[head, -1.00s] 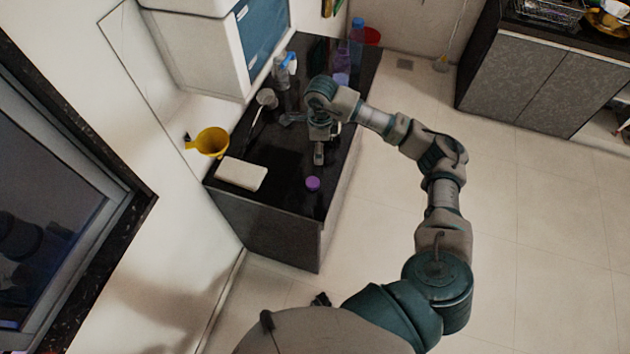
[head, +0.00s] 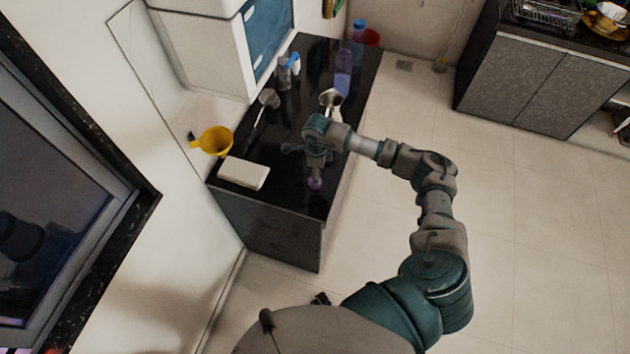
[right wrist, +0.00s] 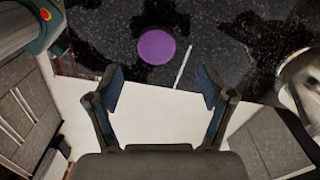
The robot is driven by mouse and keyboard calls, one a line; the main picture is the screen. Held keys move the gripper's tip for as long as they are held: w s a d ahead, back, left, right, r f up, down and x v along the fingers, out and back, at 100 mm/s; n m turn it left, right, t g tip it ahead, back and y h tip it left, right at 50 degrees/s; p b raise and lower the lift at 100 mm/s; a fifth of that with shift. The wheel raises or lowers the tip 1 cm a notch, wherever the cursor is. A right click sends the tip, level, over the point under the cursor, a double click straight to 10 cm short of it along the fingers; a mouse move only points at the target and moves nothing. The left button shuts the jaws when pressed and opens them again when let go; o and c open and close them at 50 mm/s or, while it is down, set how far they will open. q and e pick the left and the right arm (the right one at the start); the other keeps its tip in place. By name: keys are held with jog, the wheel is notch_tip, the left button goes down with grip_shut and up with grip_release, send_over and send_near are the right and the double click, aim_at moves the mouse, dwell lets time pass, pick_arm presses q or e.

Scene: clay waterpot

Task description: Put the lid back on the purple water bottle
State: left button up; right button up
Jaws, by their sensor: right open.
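The purple lid (right wrist: 156,46) lies on the black counter, a round disc just beyond and between my right fingertips in the right wrist view. In the head view the lid (head: 314,185) is mostly covered by my gripper. My right gripper (right wrist: 160,88) is open and empty; in the head view the right gripper (head: 316,172) is over the lid near the counter's front end. A translucent purple bottle (head: 343,68) stands farther back on the counter, apart from the gripper. My left gripper is not in view.
A shiny metal vessel (head: 330,97) stands between my gripper and the bottle. A white block (head: 243,173) and a grey cup (head: 268,98) are on the counter's left side. A yellow pot (head: 213,141) is by the left wall. A blue-topped bottle (head: 358,27) stands at the back.

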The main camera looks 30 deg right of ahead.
jog(key=shift+a+r, duration=0.15)
jog(key=shift+a, duration=0.5)
jog(key=shift+a+f, duration=0.15)
jog(key=shift+f, duration=0.1)
jog(key=f, duration=0.2)
jog(key=shift+d+f+p, duration=0.2)
jog(key=shift+f+p, duration=0.1)
jog(key=shift+p, duration=0.05)
jog(key=shift+d+f, duration=0.25)
jog(key=shift+f, duration=0.25)
jog(key=shift+d+f, duration=0.25)
jog(key=shift+f, duration=0.25)
jog(key=shift+d+f, duration=0.15)
jog(key=shift+f, duration=0.05)
jog(key=shift+a+r, duration=0.1)
jog(key=shift+a, duration=0.45)
jog(key=shift+c, duration=1.3)
jog(key=shift+a+r, duration=0.1)
jog(key=c, duration=0.6)
jog(key=shift+d, duration=0.2)
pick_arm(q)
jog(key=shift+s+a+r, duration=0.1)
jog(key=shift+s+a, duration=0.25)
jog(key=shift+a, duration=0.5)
pick_arm(e)
jog(key=shift+d, duration=0.25)
